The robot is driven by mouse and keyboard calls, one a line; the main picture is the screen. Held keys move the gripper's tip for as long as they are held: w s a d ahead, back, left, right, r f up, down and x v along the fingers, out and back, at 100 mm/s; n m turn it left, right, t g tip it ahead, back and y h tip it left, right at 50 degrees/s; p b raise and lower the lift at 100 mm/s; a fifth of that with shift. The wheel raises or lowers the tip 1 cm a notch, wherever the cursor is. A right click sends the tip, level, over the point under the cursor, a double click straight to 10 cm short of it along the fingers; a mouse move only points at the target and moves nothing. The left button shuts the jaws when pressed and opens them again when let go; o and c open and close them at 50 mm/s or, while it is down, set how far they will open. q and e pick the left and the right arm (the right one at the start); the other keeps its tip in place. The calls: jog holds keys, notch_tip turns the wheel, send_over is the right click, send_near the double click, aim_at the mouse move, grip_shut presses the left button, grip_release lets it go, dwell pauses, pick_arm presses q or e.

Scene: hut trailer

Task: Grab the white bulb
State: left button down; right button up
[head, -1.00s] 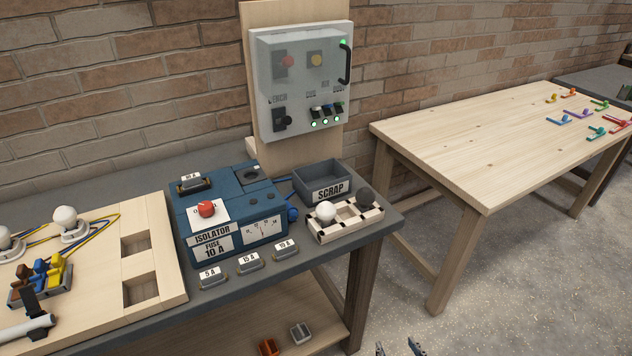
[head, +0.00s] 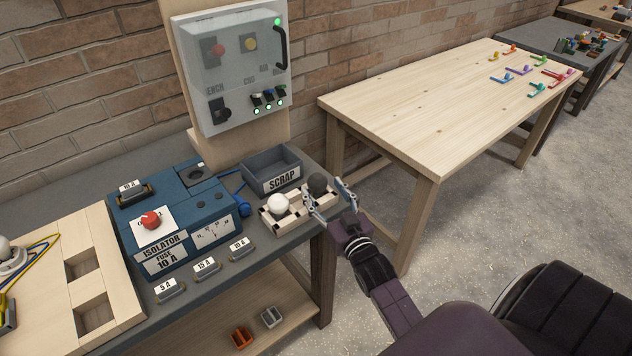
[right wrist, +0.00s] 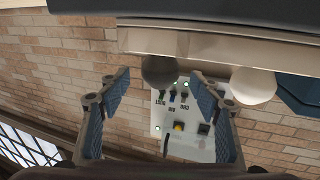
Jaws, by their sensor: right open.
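The white bulb (head: 278,204) stands in the left part of a small wooden rack (head: 292,222) at the bench's right end. A dark bulb (head: 317,183) stands at the rack's right end. My right gripper (head: 324,190) is open and empty at the rack's right front, its fingers pointing towards the dark bulb. In the right wrist view the picture is upside down; the dark bulb (right wrist: 160,70) shows between the open fingers (right wrist: 162,90). The white bulb (right wrist: 253,84) is outside them, to the right. My left gripper is out of view.
A SCRAP bin (head: 272,172) stands behind the rack. The blue isolator box (head: 180,220) and several labelled fuses are to its left. A control panel (head: 232,75) rises behind. A wooden board (head: 130,300) lies at left, with part of another white bulb (head: 4,248).

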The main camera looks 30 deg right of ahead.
aim_at(321, 188)
jog(key=w, duration=0.4)
jog(key=shift+w+d+f+p, duration=0.1)
jog(key=shift+w+d+p, duration=0.05)
jog(key=shift+d+p, duration=0.25)
jog(key=c, duration=1.3)
jog(key=shift+o, duration=0.2)
